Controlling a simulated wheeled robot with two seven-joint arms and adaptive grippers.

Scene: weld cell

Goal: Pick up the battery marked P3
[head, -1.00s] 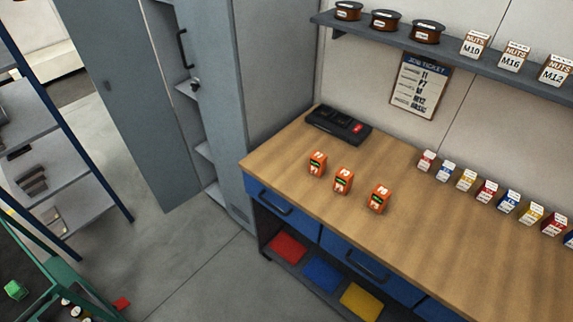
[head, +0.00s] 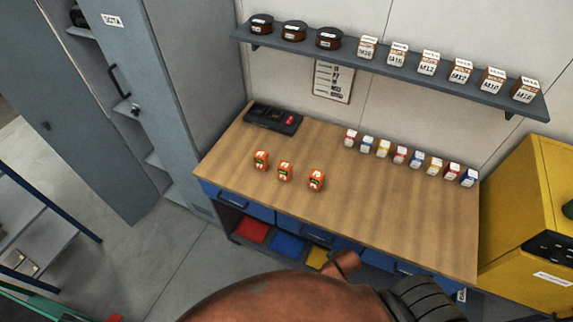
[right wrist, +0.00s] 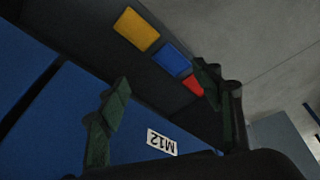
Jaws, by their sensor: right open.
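Three orange batteries stand in a slanting row on the wooden workbench, left (head: 261,160), middle (head: 285,171) and right (head: 316,181). Their markings are too small to read surely, so I cannot tell which is P3. My right gripper (right wrist: 162,88) is open and empty in the right wrist view, its two dark green fingers wide apart in front of the blue drawer fronts. No battery shows in that view. In the head view my reddish-brown arm reaches in at the bottom, well short of the batteries. My left gripper is not in view.
The workbench (head: 400,222) has clear room right of the batteries. A black charger-like box (head: 273,117) lies at its back left, several small boxes (head: 400,155) along the wall. A shelf (head: 390,68) hangs above. A grey locker (head: 190,90) stands left, a yellow cabinet (head: 515,225) right.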

